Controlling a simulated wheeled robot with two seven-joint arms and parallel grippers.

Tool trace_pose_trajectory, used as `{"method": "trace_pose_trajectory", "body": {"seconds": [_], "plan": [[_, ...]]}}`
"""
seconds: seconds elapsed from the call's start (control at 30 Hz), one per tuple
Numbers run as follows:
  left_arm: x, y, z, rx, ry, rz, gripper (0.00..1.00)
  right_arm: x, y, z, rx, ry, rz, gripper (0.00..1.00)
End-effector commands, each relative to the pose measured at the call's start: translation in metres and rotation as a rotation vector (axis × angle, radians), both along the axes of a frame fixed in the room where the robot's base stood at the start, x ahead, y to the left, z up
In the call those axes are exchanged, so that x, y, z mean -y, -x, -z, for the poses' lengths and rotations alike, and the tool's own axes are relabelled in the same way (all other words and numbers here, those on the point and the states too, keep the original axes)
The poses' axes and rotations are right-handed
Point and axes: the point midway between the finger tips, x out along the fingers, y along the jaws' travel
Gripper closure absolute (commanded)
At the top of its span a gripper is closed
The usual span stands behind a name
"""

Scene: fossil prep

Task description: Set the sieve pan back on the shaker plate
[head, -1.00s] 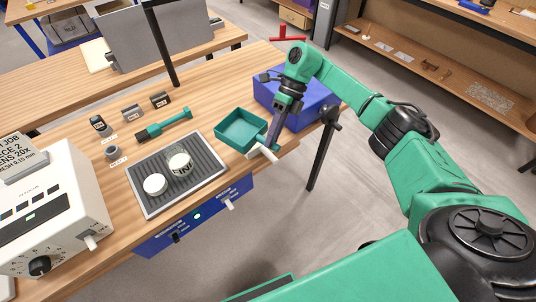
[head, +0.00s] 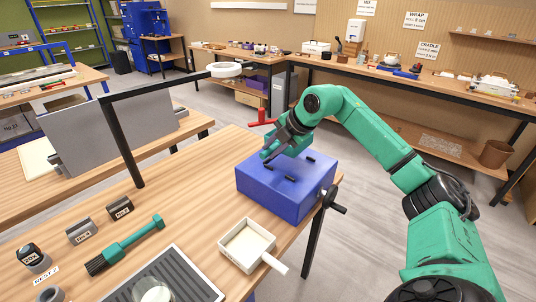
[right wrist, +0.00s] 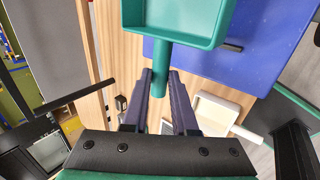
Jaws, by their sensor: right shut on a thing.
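The teal sieve pan (right wrist: 178,18) is square and shallow with a round handle (right wrist: 161,68). In the right wrist view my right gripper (right wrist: 160,80) is shut on that handle, a finger on each side. The pan overlaps the blue shaker's top there, held off the table. In the head view my right gripper (head: 270,156) is over the blue shaker plate (head: 300,190), whose top carries several small black stops. The pan cannot be told apart from my green arm in that view. My left gripper is not in view.
A white handled pan (head: 225,250) stands beside the shaker (head: 265,200), which has a crank (head: 334,200) on its right. A red lever (head: 262,118) is behind it. A green brush (head: 125,245), labelled blocks and a grey ribbed tray (head: 195,275) lie to the left.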

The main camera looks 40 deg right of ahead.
Motion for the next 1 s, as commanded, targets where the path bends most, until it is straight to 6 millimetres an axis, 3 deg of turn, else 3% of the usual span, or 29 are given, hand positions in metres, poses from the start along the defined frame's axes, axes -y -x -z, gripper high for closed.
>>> {"method": "trace_pose_trajectory", "body": {"seconds": [0.3, 0.7, 1.0], "plan": [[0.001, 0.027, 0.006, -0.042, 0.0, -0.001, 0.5, -0.002, 0.002, 0.0, 0.011, -0.002, 0.001, 1.0], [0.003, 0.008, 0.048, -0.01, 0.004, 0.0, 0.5, -0.002, 0.002, 0.054, 0.01, -0.003, 0.0, 1.0], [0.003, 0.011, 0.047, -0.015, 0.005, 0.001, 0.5, -0.002, 0.002, 0.055, 0.011, -0.003, 0.0, 1.0]]}}
